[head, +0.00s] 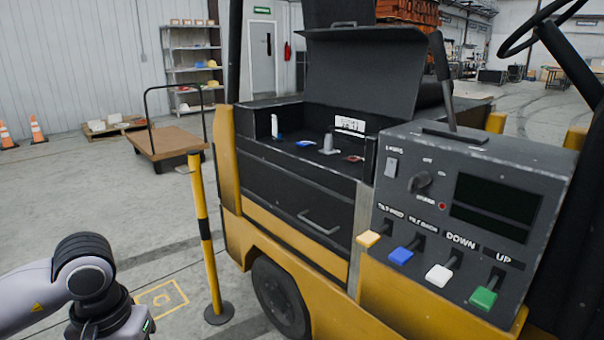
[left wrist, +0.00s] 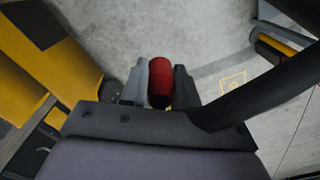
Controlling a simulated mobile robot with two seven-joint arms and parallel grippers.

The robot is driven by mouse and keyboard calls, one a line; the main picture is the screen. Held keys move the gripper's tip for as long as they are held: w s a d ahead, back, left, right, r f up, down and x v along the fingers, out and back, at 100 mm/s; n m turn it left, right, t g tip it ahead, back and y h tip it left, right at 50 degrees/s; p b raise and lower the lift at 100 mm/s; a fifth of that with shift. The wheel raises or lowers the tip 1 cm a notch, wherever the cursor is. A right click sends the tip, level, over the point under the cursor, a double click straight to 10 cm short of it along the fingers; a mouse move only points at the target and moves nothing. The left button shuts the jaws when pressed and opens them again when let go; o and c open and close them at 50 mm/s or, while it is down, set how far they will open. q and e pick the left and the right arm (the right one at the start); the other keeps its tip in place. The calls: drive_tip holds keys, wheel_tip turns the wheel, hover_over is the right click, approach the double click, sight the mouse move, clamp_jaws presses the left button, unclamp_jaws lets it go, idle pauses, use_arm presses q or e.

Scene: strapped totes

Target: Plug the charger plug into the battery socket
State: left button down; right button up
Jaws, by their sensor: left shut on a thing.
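My left gripper (left wrist: 160,88) is shut on a red rounded thing, which I take to be the charger plug (left wrist: 160,76). It sits between the two grey fingers, above the concrete floor in the left wrist view. In the head view my left arm is at the lower left, and its fingers and the plug are out of frame. The open battery compartment (head: 290,180) of the yellow truck holds a grey post (head: 327,144), a blue piece (head: 306,143) and a small reddish piece (head: 353,158). I cannot tell which is the socket. My right gripper is not in view.
A black lid (head: 360,75) stands raised behind the compartment. A yellow-black post (head: 204,240) stands before the truck. A control panel (head: 470,190) with coloured levers is to the right. A thick black band (left wrist: 265,95) crosses the left wrist view.

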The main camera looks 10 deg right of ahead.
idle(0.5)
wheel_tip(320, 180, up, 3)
drive_tip(key=p, duration=0.3)
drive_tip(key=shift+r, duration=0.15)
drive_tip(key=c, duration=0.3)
use_arm(q)
drive_tip(key=s+f, duration=0.4)
drive_tip(key=f, duration=0.7)
drive_tip(key=shift+f, duration=0.4)
